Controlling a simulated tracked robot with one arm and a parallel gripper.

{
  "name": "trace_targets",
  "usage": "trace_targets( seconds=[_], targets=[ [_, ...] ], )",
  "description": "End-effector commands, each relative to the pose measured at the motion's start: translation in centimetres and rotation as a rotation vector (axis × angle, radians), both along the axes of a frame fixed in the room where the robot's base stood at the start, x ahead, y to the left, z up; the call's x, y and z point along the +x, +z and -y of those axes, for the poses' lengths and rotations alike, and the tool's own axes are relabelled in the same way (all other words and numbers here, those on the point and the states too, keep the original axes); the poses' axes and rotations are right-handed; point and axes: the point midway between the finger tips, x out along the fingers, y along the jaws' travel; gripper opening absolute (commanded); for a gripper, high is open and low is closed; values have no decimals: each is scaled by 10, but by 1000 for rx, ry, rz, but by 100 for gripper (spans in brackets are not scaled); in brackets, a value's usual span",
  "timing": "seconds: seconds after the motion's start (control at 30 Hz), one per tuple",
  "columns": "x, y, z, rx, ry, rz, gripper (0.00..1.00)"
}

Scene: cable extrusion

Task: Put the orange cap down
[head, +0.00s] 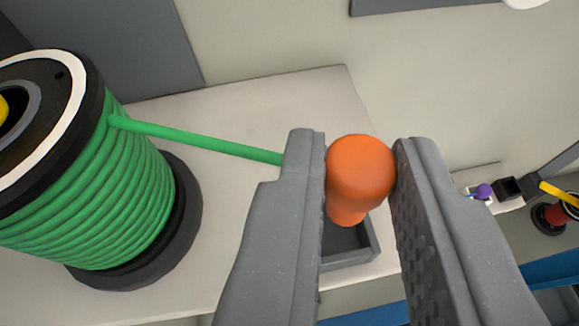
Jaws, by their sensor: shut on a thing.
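The orange cap (360,172) is a rounded piece with a narrower lower end. My gripper (360,175) is shut on it, with one grey finger on each side. Below the cap is a small dark grey tray (367,247) on the pale bench (300,98). The cap and the left finger hide much of the tray. I cannot tell whether the cap touches the tray.
A large spool (110,215) of green cable stands at the left. Its green cable (200,138) runs right, behind my left finger. Farther off at the right are a purple piece (482,191), a small black box (508,188) and a red spool (556,215).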

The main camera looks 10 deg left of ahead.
Motion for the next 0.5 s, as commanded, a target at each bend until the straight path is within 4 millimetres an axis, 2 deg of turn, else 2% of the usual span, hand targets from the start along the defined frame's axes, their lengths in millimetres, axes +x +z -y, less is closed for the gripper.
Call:
trace_targets(
  seconds=[0.23,0.5],
  targets=[
    [3,-6,-2,-1,-2,-1,0],
    [3,-34,-2,-3,-2,0,0]
  ],
)
